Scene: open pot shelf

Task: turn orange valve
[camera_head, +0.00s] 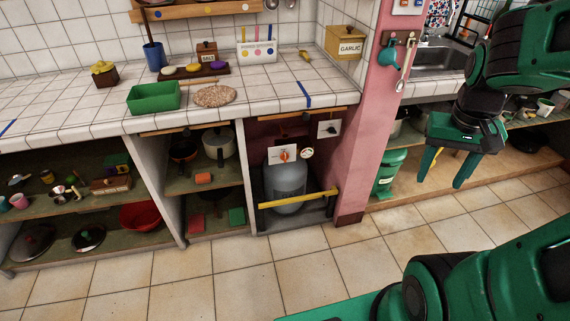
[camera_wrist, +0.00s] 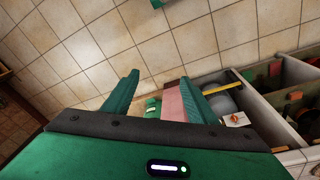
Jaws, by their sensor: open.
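The orange valve (camera_head: 284,155) is a small knob on a white plate above a grey gas cylinder (camera_head: 285,184) in the open compartment under the counter. The valve also shows small in the wrist view (camera_wrist: 236,119), at the right, beyond my gripper's right finger. My gripper (camera_head: 445,172) is at the right of the head view, its two green fingers pointing down. It is open and empty, well to the right of the valve, with the pink pillar between them in the picture. In the wrist view my gripper's fingers (camera_wrist: 162,94) are spread wide.
A yellow bar (camera_head: 299,199) crosses the front of the cylinder compartment. The pink pillar (camera_head: 356,150) stands at its right. A round gauge (camera_head: 307,152) and a white wall plate (camera_head: 328,129) are near the valve. The tiled floor in front (camera_head: 230,285) is clear.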

